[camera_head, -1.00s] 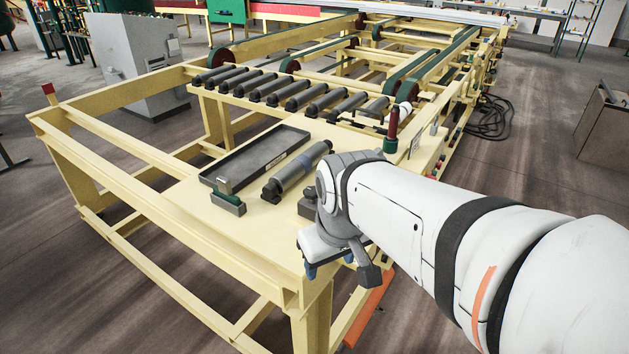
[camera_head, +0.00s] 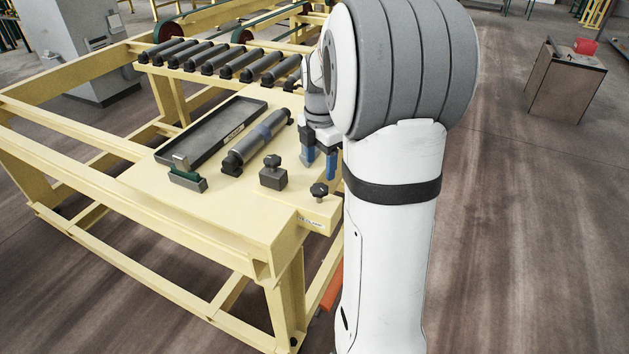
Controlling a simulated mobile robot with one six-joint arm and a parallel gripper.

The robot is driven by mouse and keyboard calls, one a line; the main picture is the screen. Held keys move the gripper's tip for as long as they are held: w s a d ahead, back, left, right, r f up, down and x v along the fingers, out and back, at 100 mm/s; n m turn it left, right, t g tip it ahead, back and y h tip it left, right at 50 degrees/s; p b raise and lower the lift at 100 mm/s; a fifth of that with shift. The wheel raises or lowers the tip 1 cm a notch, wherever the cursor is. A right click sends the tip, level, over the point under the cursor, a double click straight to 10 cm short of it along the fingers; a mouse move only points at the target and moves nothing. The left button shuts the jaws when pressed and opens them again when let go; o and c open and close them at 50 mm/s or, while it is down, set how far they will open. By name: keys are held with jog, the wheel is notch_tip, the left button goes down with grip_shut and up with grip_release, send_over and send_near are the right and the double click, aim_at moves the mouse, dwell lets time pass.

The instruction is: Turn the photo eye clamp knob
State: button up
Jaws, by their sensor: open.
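A small black lobed knob (camera_head: 319,190) stands near the front right corner of the yellow table (camera_head: 225,218). A label (camera_head: 311,221) on the edge below it seems to end in "CLAMP"; its start is too small to read. My gripper (camera_head: 319,164) points down just behind the knob in the picture, with its blue fingertips parted and nothing seen between them. The fingers look apart from the knob; their exact height over the table is hard to tell. My arm hides the area to the right of the gripper.
A dark block with a knob on top (camera_head: 273,172) stands left of the gripper. A grey roller (camera_head: 257,143), a black tray (camera_head: 210,133) and a small clamp-like block (camera_head: 187,174) lie further left. Several rollers (camera_head: 223,61) run behind. The front of the tabletop is bare.

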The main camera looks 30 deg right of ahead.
aim_at(319, 187)
notch_tip(319, 187, down, 7)
jog(key=shift+f, duration=0.1)
jog(key=shift+c, duration=0.2)
jog(key=c, duration=0.9)
